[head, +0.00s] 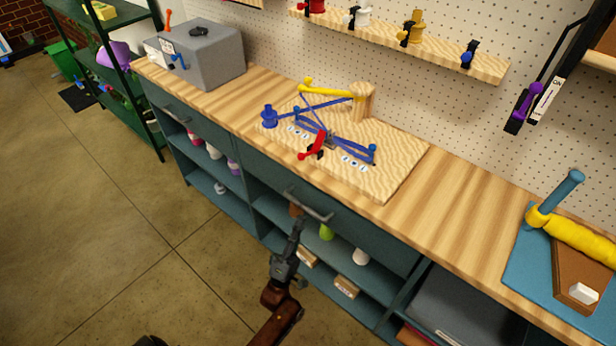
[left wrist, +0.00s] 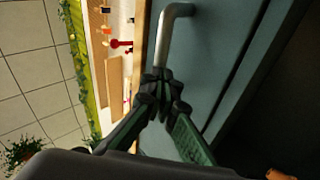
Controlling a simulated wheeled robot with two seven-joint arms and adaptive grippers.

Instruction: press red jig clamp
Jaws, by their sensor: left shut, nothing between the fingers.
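The red jig clamp (head: 316,146) stands at the front of a light wooden jig board (head: 400,165) on the bench, beside blue jig parts. A small red shape (left wrist: 121,45) shows in the left wrist view, but I cannot tell if it is the same clamp. My left gripper (head: 298,224) is shut and empty, in front of the bench's drawer front and below the bench top. In the left wrist view its fingertips (left wrist: 163,84) are close by the drawer handle; I cannot tell whether they touch. It is well apart from the clamp. My right gripper is out of view.
The metal drawer handle (head: 310,206) sticks out near my left gripper. Blue bars and a yellow arm (head: 330,92) surround the clamp's back side. A grey box (head: 197,55) stands left; a blue mat (head: 520,265) lies right. Bare bench top (head: 460,210) lies between board and mat.

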